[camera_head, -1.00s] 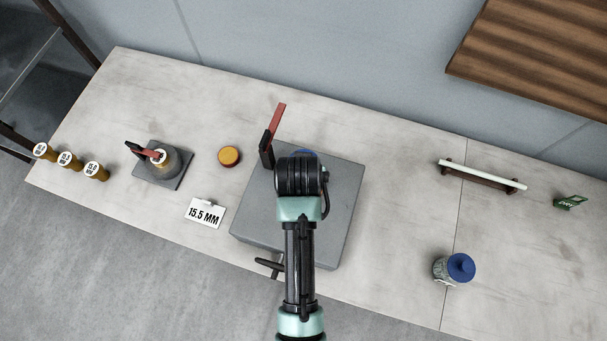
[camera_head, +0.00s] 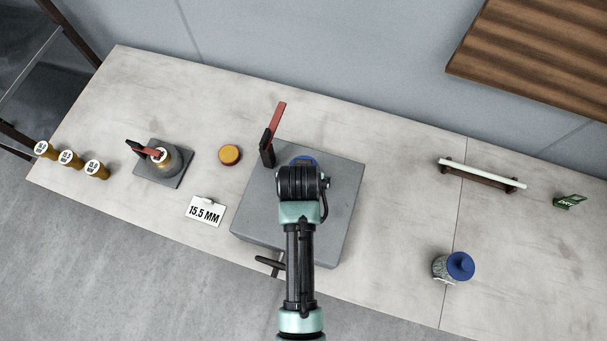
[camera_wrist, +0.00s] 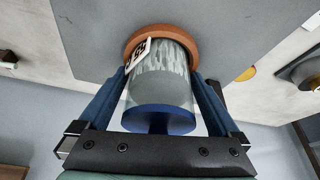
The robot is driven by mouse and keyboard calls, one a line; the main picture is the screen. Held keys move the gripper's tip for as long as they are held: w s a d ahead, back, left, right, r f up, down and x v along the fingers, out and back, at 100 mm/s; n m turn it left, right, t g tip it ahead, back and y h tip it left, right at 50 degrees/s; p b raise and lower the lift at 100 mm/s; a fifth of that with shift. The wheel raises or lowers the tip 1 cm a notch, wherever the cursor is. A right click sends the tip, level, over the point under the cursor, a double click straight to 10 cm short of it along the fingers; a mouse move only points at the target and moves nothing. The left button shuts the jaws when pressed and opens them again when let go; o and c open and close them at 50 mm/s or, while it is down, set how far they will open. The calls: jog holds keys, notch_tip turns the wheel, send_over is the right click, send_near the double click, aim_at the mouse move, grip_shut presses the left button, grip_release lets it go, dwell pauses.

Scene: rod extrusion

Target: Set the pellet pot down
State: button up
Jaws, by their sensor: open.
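The pellet pot (camera_wrist: 160,82) is a pale grey mottled cylinder with a label and a blue lid (camera_wrist: 157,119). In the wrist view its far end meets an orange-brown ring (camera_wrist: 192,42) at the grey block (camera_wrist: 95,30). My gripper (camera_wrist: 158,76) is open, with one blue finger on each side of the pot; any contact is hard to tell. In the head view my wrist hides the fingers and most of the pot. Only a blue patch (camera_head: 304,159) shows above the grey block (camera_head: 342,215).
A red-handled lever (camera_head: 273,135) stands at the block's back left corner. Another blue-lidded pot (camera_head: 455,267) stands at the right. A yellow-topped button (camera_head: 229,155), a 15.5 MM card (camera_head: 205,211) and a die fixture (camera_head: 163,162) are at left. A white rod (camera_head: 482,173) lies behind right.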

jog(key=v, duration=1.2)
jog(key=w+r+t, duration=0.3)
jog(key=w+r, duration=0.3)
jog(key=r, duration=0.3)
jog(key=w+r+t, duration=0.4)
jog(key=w+r, duration=0.2)
jog(key=r, duration=0.2)
notch_tip(320, 180, up, 18)
jog(key=w+t, duration=0.3)
jog(key=t, duration=0.3)
jog(key=s+r+t, duration=0.3)
jog(key=s+r, duration=0.1)
jog(key=r, duration=0.4)
jog(key=s+r+t, duration=0.3)
jog(key=s+r, duration=0.1)
jog(key=r, duration=0.5)
jog(key=s+r+t, duration=0.3)
jog(key=s+r, duration=0.1)
jog(key=r, duration=0.5)
jog(key=shift+d+n+t, duration=0.25)
jog(key=shift+n+t, duration=0.15)
jog(key=shift+r, duration=0.15)
